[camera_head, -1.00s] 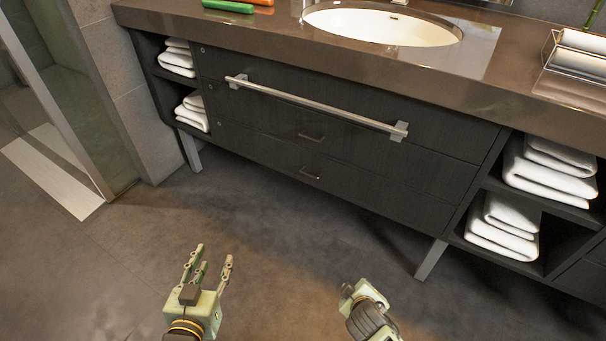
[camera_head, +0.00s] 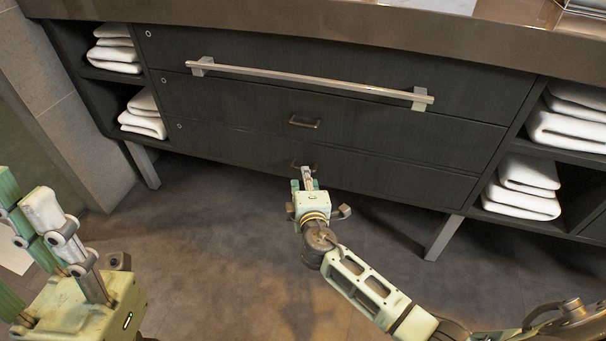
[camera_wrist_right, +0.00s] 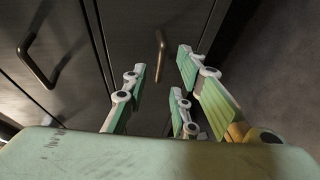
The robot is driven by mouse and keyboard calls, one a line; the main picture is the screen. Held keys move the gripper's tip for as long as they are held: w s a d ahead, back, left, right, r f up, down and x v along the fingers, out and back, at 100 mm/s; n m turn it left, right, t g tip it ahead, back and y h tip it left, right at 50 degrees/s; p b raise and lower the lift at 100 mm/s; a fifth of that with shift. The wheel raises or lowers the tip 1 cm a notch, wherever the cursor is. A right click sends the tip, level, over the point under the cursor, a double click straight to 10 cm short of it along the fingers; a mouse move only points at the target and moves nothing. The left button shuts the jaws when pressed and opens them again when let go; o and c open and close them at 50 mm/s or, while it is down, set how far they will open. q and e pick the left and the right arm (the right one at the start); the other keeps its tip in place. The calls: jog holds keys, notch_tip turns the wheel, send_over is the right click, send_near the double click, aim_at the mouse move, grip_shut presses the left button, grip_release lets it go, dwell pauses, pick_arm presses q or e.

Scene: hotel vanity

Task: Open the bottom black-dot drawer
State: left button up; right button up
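The bottom drawer (camera_head: 400,180) is the lowest of three dark drawer fronts in the vanity and looks closed. Its small metal handle (camera_head: 313,167) is partly hidden by my right gripper (camera_head: 306,182) in the head view. In the right wrist view the handle (camera_wrist_right: 160,48) appears upright, just beyond and between the spread fingers of my right gripper (camera_wrist_right: 163,80). The fingers are open and empty; contact cannot be told. A small round mark (camera_head: 179,126) sits at this drawer's upper left. My left gripper (camera_head: 50,215) is open and empty at the lower left.
The middle drawer handle (camera_head: 304,123) is just above; it also shows in the wrist view (camera_wrist_right: 42,50). A long metal bar (camera_head: 310,82) juts out above it. Shelves with folded towels (camera_head: 525,185) flank the drawers. Vanity legs (camera_head: 443,238) stand on clear floor.

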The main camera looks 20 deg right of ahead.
jog(key=b+x, duration=0.1)
jog(key=x, duration=0.3)
grip_shut()
jog(key=shift+f, duration=0.1)
dwell(0.5)
